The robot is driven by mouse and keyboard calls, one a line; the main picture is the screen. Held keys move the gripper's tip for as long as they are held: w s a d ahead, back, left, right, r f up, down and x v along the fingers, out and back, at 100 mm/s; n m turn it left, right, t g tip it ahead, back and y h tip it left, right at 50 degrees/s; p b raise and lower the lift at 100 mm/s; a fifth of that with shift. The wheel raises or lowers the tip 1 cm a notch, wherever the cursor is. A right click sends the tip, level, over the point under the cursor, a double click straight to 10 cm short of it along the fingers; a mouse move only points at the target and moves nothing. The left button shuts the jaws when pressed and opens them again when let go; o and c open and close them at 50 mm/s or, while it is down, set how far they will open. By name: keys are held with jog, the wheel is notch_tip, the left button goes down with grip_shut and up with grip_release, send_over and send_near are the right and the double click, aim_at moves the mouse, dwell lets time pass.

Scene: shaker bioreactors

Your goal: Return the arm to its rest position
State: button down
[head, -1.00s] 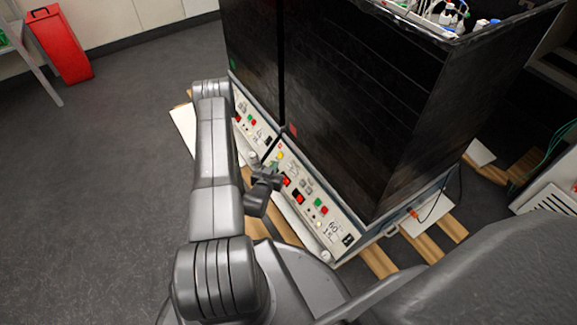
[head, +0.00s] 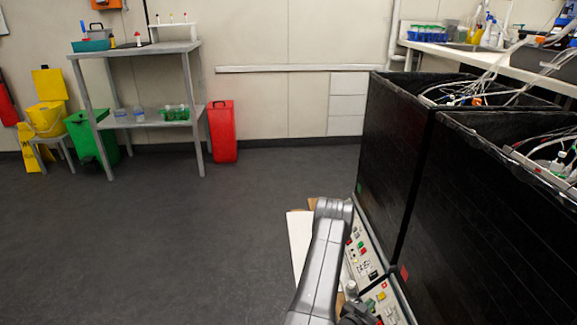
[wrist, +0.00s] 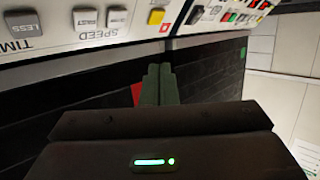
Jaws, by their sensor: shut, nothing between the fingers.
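My arm (head: 323,262) reaches forward at the bottom of the head view, beside the control panels of the black shaker bioreactors. My gripper (wrist: 159,84) shows in the wrist view with its two dark green fingers together and nothing between them. The wrist view is upside down. The near control panel (wrist: 75,22), with its grey buttons and one yellow button, runs along the top there. The fingers point along the black shaker wall (wrist: 210,72), and I cannot tell the exact gap. In the head view the wrist (head: 357,312) is cut off by the lower edge.
Two tall black shaker housings (head: 480,215) (head: 393,150) fill the right, with tubes and bottles inside. A white board (head: 299,243) lies by their base. The grey floor (head: 180,245) is open to the left. A red bin (head: 222,132) and a grey shelf table (head: 135,52) stand at the back.

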jog(key=shift+a+r, duration=0.85)
jog(key=shift+d+f, duration=0.1)
